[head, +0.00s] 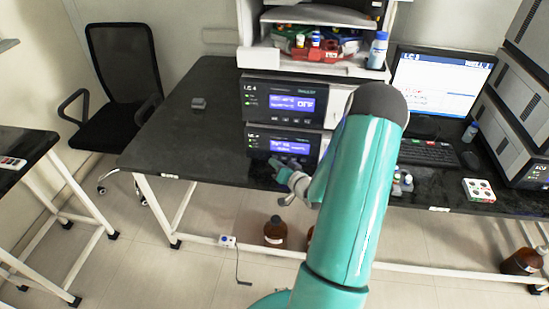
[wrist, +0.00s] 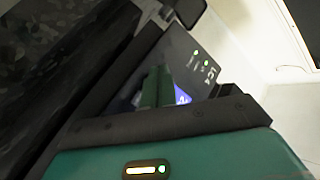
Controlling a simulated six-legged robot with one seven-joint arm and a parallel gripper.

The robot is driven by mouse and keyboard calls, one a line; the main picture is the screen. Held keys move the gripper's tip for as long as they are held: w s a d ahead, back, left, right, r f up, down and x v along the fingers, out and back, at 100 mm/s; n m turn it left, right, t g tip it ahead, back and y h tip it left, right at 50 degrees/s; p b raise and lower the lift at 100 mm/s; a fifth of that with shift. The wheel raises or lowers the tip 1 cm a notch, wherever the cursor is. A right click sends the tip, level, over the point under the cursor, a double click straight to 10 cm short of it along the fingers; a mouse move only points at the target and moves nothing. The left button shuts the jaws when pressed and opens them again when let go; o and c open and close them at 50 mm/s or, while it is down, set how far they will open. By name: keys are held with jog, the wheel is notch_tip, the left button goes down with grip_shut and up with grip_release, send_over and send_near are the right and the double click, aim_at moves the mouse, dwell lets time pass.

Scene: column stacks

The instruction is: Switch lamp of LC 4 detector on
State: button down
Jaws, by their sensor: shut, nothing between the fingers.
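Two stacked units labelled LC 4 stand on the black bench in the head view. The upper unit (head: 285,103) has green lights and a blue display that seems to end in "OFF". The lower unit (head: 262,141) also has a lit blue display with text too small to read. I cannot tell for sure which is the detector. My gripper (head: 278,163) is shut and empty, close to the lower unit's front, below its display; contact cannot be told. In the wrist view, a tilted LC 4 panel (wrist: 206,70) with green lights lies beyond my gripper (wrist: 155,88), its display partly hidden.
A shelf above the units holds a red tray (head: 300,54) and a blue-capped bottle (head: 377,50). A monitor (head: 440,82) and keyboard (head: 428,152) stand right. A black chair (head: 122,65) is left, and a brown bottle (head: 275,231) is on the floor. The bench's left part is mostly clear.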

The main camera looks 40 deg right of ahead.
jog(key=shift+w+d, duration=0.25)
jog(key=shift+d, duration=0.05)
dwell(0.5)
jog(key=shift+s+a, duration=0.55)
jog(key=shift+a, duration=0.1)
jog(key=shift+s+a, duration=0.75)
jog(key=shift+a, duration=0.25)
jog(key=shift+s+a, duration=0.75)
jog(key=shift+a, duration=0.2)
